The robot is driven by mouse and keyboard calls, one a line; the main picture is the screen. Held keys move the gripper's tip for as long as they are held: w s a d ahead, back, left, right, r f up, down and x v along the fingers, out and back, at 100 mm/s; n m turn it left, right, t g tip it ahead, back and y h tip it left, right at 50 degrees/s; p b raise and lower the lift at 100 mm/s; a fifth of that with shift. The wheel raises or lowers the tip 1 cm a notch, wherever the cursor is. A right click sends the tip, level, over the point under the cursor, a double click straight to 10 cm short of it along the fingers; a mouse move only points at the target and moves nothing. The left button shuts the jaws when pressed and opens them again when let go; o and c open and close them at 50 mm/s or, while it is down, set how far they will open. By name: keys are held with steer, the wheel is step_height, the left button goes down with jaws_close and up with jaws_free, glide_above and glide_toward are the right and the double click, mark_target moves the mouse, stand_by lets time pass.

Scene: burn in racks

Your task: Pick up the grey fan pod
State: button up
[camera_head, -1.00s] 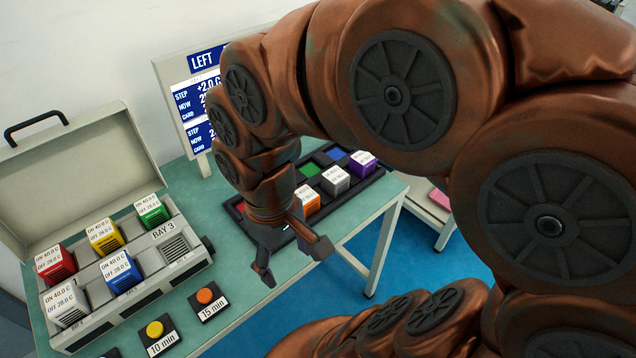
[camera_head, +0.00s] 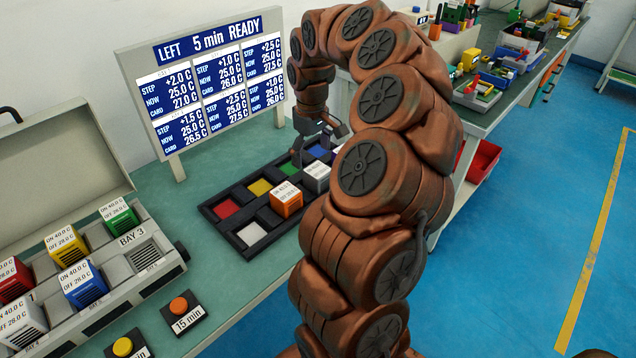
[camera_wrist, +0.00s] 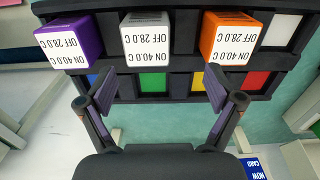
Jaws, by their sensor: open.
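A light grey pod (camera_head: 316,175) with a white ON/OFF label stands in the dark tray (camera_head: 236,242), between an orange pod (camera_head: 287,199) and a purple pod. The purple pod is hidden behind my arm in the head view but shows in the wrist view (camera_wrist: 68,42). My gripper (camera_head: 318,148) is over the back part of the tray. In the wrist view my gripper (camera_wrist: 160,95) is open and empty, its fingers spread wide. The grey pod (camera_wrist: 147,40) lies beyond the fingertips, roughly centred between them, apart from both.
A second whitish pod (camera_head: 22,322) sits in the open case at left with several coloured pods. A display board (camera_head: 212,85) stands behind the tray. Timer buttons (camera_head: 180,308) lie at the front. Coloured tray slots beside the grey pod are empty of pods.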

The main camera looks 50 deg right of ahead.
mark_target(318, 169)
steer(key=shift+s+d+f, duration=0.15)
steer(key=shift+d+f, duration=0.5)
steer(key=shift+d, duration=0.05)
steer(key=shift+s+d+f+p, duration=0.1)
steer(key=shift+f+p, duration=0.3)
steer(key=shift+f, duration=1.4)
steer(key=shift+d+f+p, duration=0.1)
steer(key=shift+f+p, duration=0.25)
steer(key=shift+f, duration=1.45)
steer(key=c, duration=1.4)
steer(key=shift+r, duration=0.1)
step_height(318, 169, up, 10)
steer(key=shift+f+b, duration=0.1)
steer(key=shift+b, duration=0.6)
